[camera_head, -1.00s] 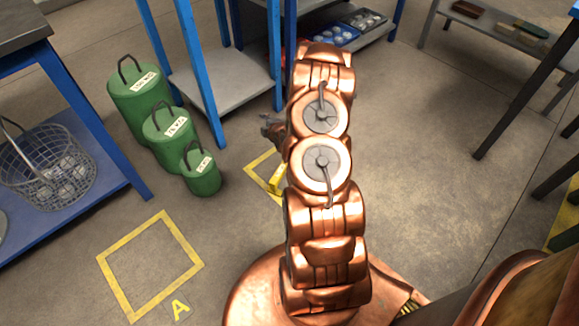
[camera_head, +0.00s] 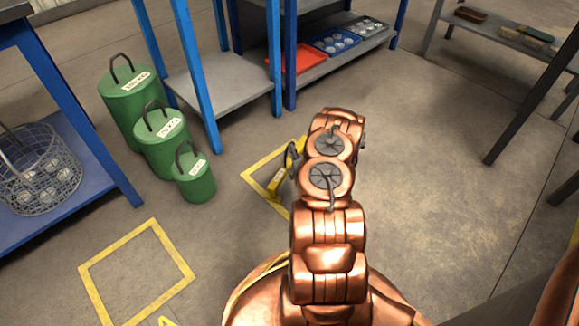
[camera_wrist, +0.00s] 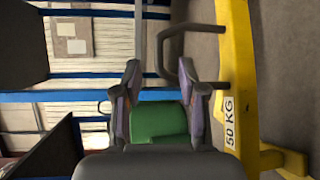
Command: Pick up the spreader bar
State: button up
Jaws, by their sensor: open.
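The spreader bar (camera_wrist: 240,90) is yellow, with a "50 KG" label and a dark loop handle (camera_wrist: 187,34). In the wrist view it runs up and down on the right, its handle reaching left towards my gripper. In the head view part of the bar (camera_head: 277,182) shows on the floor, left of my arm, in a yellow marked square; my arm hides the rest. My gripper (camera_wrist: 160,75) is open, its fingers apart. The right finger is close to the handle; whether they touch I cannot tell. A green shape (camera_wrist: 158,122) shows between the fingers.
Green weights with handles, including the smallest (camera_head: 195,180), stand left of the bar. A blue shelf rack (camera_head: 225,90) stands behind, with a red tray (camera_head: 297,60). A wire basket (camera_head: 38,170) is at left. Floor to the right is clear.

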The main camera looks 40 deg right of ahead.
jog(key=b+x, duration=0.3)
jog(key=x, duration=0.2)
jog(key=shift+a+b, duration=0.1)
jog(key=shift+b, duration=0.25)
jog(key=shift+w+d, duration=0.25)
jog(key=shift+w, duration=0.1)
grip_shut()
jog(key=shift+r, duration=0.15)
